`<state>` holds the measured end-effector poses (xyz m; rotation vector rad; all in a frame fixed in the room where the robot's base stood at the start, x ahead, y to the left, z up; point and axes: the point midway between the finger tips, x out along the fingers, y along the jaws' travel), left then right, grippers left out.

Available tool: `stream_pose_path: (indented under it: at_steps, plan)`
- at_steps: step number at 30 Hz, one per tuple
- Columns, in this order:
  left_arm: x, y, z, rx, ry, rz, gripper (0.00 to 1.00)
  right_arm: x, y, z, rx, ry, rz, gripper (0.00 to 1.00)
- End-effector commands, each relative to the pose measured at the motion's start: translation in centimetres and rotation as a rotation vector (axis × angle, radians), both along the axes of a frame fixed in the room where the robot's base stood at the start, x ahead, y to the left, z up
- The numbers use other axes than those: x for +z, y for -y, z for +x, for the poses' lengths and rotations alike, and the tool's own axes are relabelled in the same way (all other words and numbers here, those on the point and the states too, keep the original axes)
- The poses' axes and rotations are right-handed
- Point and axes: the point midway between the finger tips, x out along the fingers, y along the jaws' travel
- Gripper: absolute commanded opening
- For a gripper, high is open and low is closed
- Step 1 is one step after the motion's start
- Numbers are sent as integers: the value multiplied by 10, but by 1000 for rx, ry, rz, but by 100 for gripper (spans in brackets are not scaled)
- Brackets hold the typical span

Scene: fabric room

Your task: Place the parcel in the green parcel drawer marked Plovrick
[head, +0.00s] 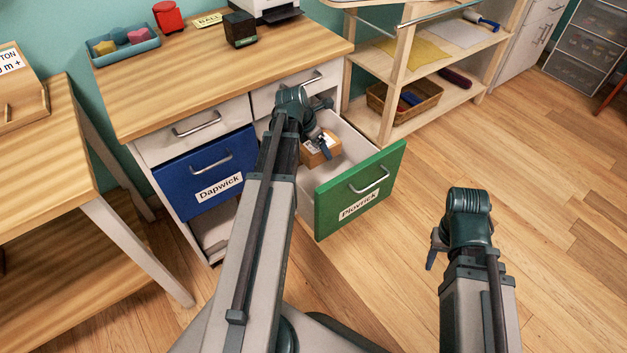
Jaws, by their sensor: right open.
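The parcel (314,157), a small brown box with a white label, is inside the pulled-out green drawer marked Plovrick (335,197). I cannot tell whether it rests on the drawer floor. My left arm reaches over the drawer, and my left gripper (323,146) is at the parcel, with a dark finger against or just above it. The arm hides most of this gripper, so its grip is unclear. My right gripper (433,252) is open and empty over the floor, right of the drawer.
The blue drawer marked Dapwick (206,172) is left of the green one, under the wooden desk top (200,85). A shelf (425,115) with a wicker basket (405,100) stands behind right. A side table (50,150) is at left. Floor at right is clear.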

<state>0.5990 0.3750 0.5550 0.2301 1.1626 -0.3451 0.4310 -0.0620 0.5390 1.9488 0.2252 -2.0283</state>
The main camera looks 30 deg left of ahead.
Motion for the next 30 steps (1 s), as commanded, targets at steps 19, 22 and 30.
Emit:
stream_pose_path:
  at_steps: [19,22,30]
  plan:
    - [-54,0,2,-1,0,0,15,-54,-1,0,8,0,6,50]
    - [-66,0,2,-1,0,0,15,-66,-2,0,10,1,7,50]
    - [-69,0,2,-1,0,0,15,-70,-2,0,8,0,7,50]
